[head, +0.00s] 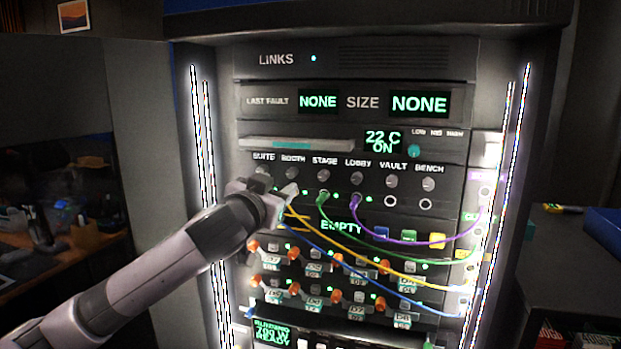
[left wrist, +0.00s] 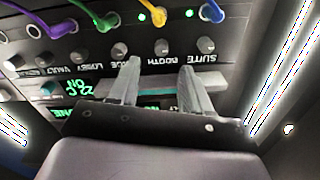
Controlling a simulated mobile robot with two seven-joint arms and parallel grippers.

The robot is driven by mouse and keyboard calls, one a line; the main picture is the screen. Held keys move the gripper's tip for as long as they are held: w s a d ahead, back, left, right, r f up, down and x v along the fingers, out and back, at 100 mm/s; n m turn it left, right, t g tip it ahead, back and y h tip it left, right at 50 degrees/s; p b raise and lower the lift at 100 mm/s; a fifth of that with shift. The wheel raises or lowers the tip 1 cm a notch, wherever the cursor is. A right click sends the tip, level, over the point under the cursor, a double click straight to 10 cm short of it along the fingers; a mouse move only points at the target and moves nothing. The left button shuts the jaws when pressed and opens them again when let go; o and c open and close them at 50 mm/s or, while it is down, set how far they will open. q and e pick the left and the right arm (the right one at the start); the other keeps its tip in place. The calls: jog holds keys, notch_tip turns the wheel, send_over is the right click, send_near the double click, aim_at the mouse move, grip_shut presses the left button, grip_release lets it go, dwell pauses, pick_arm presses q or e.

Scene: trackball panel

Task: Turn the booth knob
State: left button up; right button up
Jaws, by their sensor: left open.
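The booth knob (left wrist: 162,50) is a small dark grey knob beside the BOOTH label, in the upside-down left wrist view. My left gripper (left wrist: 158,70) is open and empty. Its two fingers lie on either side of the booth label, with the knob between and just beyond the tips. I cannot tell whether either finger touches it. My right gripper is not in view.
The suite knob (left wrist: 206,46) and stage knob (left wrist: 118,50) flank the booth knob closely. Blue, yellow (left wrist: 158,18), green (head: 321,199) and purple (head: 356,203) cables plug in below the knobs and hang across the panel. Orange-tipped switches (head: 338,260) sit lower down.

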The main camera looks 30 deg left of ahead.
aim_at(290, 174)
pick_arm(q)
jog(key=shift+p+x, duration=1)
jog(key=shift+x, duration=2.55)
jog(key=shift+a+r, duration=0.1)
jog(key=shift+r, duration=0.05)
grip_shut()
